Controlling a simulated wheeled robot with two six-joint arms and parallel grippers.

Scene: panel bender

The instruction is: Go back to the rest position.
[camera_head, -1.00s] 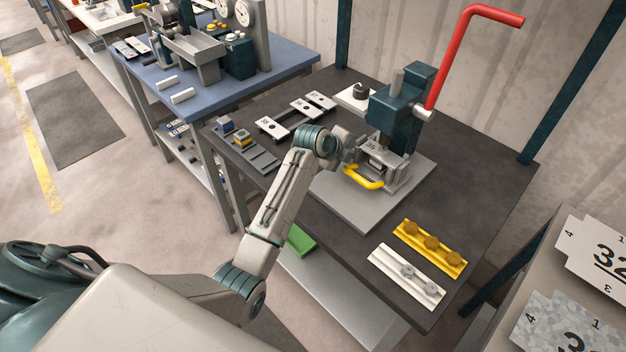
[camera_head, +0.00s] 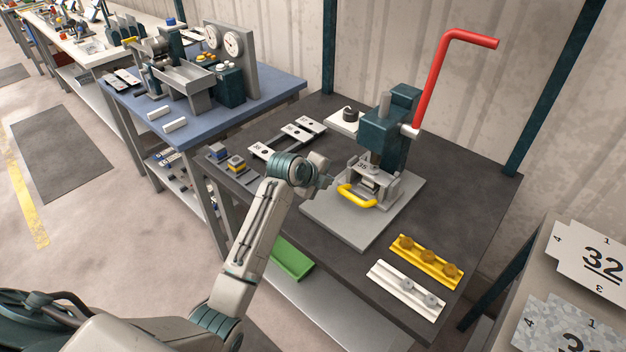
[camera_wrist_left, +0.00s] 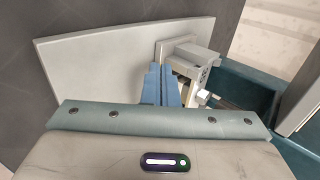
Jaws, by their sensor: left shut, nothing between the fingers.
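My left arm reaches in from the bottom left in the head view. Its gripper (camera_head: 328,178) is at the left side of the panel bender (camera_head: 388,140), above the edge of the grey base plate (camera_head: 335,222), apart from the yellow handle (camera_head: 357,198). In the left wrist view the two blue fingers (camera_wrist_left: 160,85) are together with nothing between them. The base plate (camera_wrist_left: 90,60) and the bender's die block (camera_wrist_left: 192,65) lie beyond them. The red lever (camera_head: 437,80) stands raised. My right gripper is in neither view.
A yellow rail (camera_head: 425,263) and a white rail (camera_head: 405,290) lie on the dark table (camera_head: 470,200). Marked plates (camera_head: 290,135) lie behind my arm. A green piece (camera_head: 291,260) is on the shelf below. A blue table (camera_head: 285,85) stands at the back left.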

